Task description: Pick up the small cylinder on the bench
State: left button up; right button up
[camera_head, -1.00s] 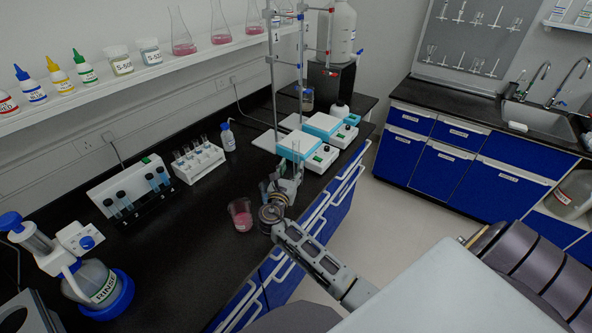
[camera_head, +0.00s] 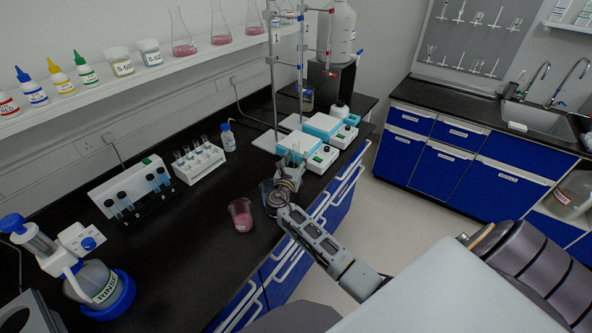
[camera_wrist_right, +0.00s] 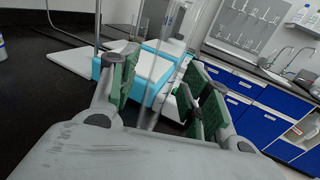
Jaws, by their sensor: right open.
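My right gripper (camera_head: 290,168) is over the front edge of the black bench, in front of the hotplates. In the right wrist view its two green-padded fingers (camera_wrist_right: 165,92) stand apart. A clear, faint upright glass shape (camera_wrist_right: 158,98), probably the small cylinder, shows between the fingers in that view. I cannot tell whether a finger touches it. In the head view the gripper and wrist hide most of that spot. My left gripper is not in view.
A beaker of pink liquid (camera_head: 240,216) stands left of my right wrist. Two white and light-blue hotplates (camera_head: 299,148) with stand rods are just beyond the gripper. A test tube rack (camera_head: 198,161) is farther left. The bench is clear around the pink beaker's left side.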

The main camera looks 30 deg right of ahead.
jog(key=shift+w+d, duration=0.15)
dwell(0.3)
grip_shut()
